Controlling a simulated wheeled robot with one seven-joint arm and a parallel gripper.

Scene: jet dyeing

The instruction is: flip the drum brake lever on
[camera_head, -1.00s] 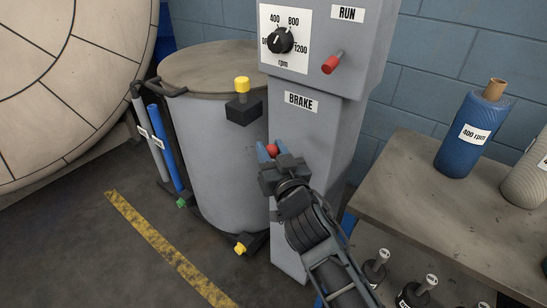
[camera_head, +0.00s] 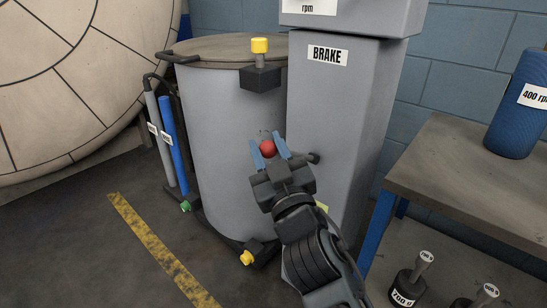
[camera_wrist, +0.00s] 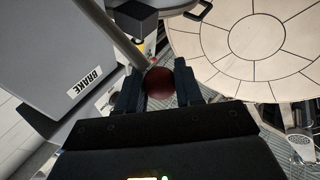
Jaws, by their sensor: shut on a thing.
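The brake lever's red ball knob (camera_head: 267,148) sits between the two blue fingers of my gripper (camera_head: 269,147), which is shut on it. In the wrist view the knob (camera_wrist: 159,83) shows dark red between the fingers, with its grey rod running up and left from it. In the head view the lever's pivot shows as a dark stub on the grey post, and most of the rod is hidden behind my gripper. The BRAKE label (camera_head: 327,55) is on the post (camera_head: 340,120), above and right of my gripper.
A grey drum (camera_head: 225,140) with a yellow-capped black block (camera_head: 260,75) stands behind and left of my gripper. A table (camera_head: 480,175) with a blue yarn cone (camera_head: 520,105) is at the right. Weights (camera_head: 408,283) sit below it. Open floor lies at the left.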

